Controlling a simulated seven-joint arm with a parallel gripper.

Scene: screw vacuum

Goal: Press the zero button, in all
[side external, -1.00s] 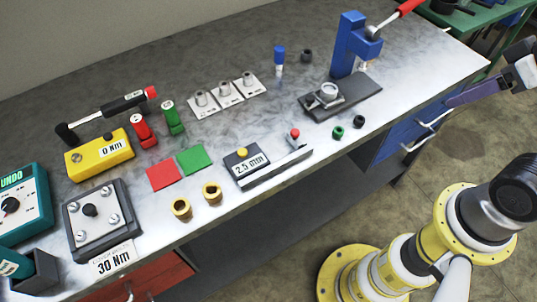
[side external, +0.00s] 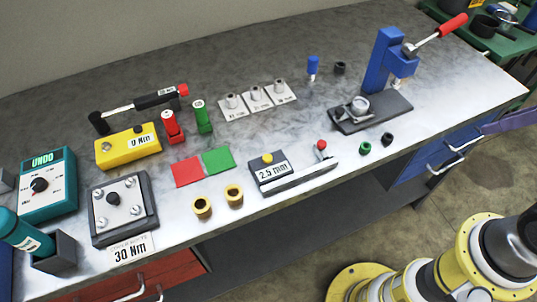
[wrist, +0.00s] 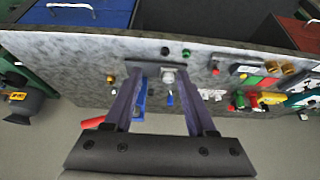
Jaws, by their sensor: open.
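No button here is labelled "zero". A small dark unit (side external: 287,184) reads "2.5 mm" and has a yellow button (side external: 267,158) on top; it joins a grey bar at the bench's front edge. A yellow box (side external: 120,151) at the left reads "0 Nm" and has a small dark knob or button (side external: 138,129) on top. The dark unit also shows in the wrist view (wrist: 243,69), right of my gripper. My gripper (wrist: 160,72) is open and empty, with its purple fingers over the blue press area. In the side view only part of a purple finger shows at the right edge.
A blue press (side external: 382,62) with a red-tipped lever stands at the bench's right. Red (side external: 187,172) and green (side external: 217,160) pads and two brass rings (side external: 202,207) lie left of the dark unit. A teal "UNDO" box (side external: 50,205) stands far left.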

